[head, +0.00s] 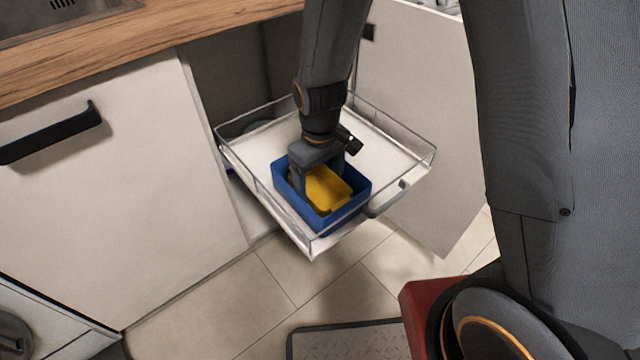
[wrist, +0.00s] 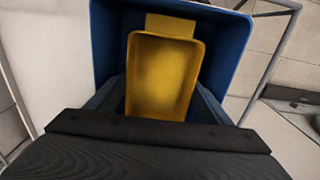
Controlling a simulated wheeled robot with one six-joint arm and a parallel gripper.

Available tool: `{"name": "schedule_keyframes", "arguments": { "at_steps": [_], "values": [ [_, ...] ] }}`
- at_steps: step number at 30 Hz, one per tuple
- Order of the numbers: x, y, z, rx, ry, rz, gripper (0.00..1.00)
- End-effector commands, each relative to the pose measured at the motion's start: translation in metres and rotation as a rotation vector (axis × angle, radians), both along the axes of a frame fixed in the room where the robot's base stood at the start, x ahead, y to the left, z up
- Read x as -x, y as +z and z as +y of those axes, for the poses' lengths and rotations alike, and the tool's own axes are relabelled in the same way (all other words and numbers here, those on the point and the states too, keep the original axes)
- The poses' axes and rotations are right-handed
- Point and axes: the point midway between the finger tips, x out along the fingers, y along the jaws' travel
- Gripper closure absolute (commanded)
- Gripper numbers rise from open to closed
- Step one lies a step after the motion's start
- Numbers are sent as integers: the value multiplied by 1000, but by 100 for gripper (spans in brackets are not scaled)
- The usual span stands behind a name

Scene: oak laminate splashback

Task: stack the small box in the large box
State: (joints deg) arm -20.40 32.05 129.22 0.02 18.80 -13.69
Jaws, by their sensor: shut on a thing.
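The large box is blue and open-topped (head: 345,213); it stands in the pulled-out drawer in the head view and fills much of the wrist view (wrist: 228,50). The small box is yellow (head: 322,190) and is inside the blue box, a little tilted in the head view. The wrist view looks into the open top of the yellow box (wrist: 163,75). My gripper (head: 322,175) reaches down into the blue box from above and is shut on the yellow box. The fingertips are mostly hidden, and I cannot tell whether the yellow box touches the blue box's floor.
The pulled-out drawer (head: 395,165) has a white base and a low clear and wire rim around it. An open cabinet door (head: 425,95) stands to its right. A closed cabinet front (head: 110,190) is to the left, under the wooden worktop (head: 150,45). The drawer's back part is partly clear.

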Motion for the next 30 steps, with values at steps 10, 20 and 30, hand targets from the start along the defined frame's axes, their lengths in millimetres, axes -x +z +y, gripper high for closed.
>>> {"name": "schedule_keyframes", "arguments": {
  "at_steps": [10,20,30],
  "values": [
    [0,-3,0,-1,0,-1,53],
    [0,-5,0,-1,0,-2,19],
    [-1,16,1,-2,0,-5,19]
  ]
}}
